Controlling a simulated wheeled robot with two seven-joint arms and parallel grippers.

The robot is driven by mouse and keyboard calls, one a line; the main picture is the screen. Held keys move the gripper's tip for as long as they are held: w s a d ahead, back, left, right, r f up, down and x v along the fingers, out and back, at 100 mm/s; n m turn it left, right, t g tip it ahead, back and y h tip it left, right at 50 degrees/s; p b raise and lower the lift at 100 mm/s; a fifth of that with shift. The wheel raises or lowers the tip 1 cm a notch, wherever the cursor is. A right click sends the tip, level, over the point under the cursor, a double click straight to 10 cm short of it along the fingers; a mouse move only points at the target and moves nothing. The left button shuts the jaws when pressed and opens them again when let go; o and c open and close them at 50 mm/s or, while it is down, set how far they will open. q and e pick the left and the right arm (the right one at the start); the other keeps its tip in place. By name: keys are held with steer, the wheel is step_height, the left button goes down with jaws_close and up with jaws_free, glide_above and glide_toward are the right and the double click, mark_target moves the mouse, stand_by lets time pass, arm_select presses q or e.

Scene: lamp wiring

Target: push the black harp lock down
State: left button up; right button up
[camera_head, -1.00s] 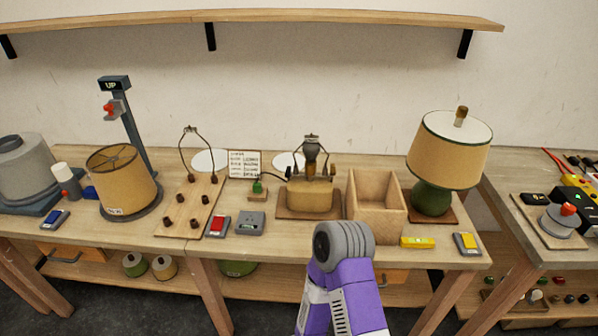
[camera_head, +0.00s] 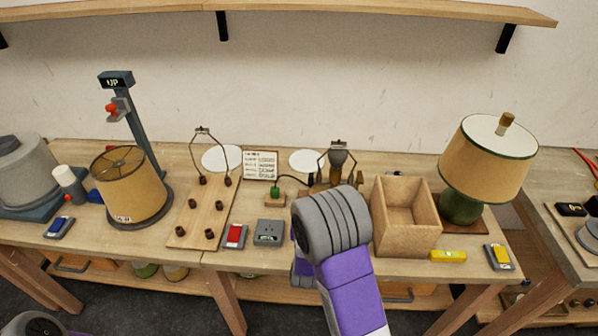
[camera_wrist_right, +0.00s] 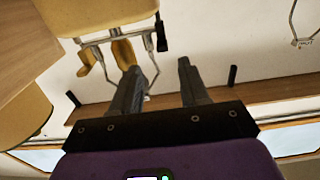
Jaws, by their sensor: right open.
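The lamp in work, in the middle of the bench, shows its dark socket (camera_head: 338,158) and wire harp arms (camera_head: 320,166) in the head view. My right arm hides most of its body. In the right wrist view, which looks tilted over, the yellow lamp body (camera_wrist_right: 100,14) is at the top, with metal harp fittings below it. A small black piece (camera_wrist_right: 161,33) at its side may be the harp lock; I cannot tell its position for certain. My right gripper (camera_wrist_right: 160,78) is open and empty, its fingers apart from the black piece. My left gripper is out of view.
An open wooden box (camera_head: 405,218) stands right of the lamp, and a green lamp with shade (camera_head: 488,160) beyond it. Left are a pegged board (camera_head: 205,212), a red-topped device (camera_head: 234,236) and a grey box (camera_head: 268,232). A wall shelf (camera_head: 300,10) runs above.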

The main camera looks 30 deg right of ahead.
mark_target(311, 185)
steer(key=x, duration=0.8)
steer(key=shift+w+a, duration=0.1)
steer(key=shift+a, duration=0.05)
jaws_close()
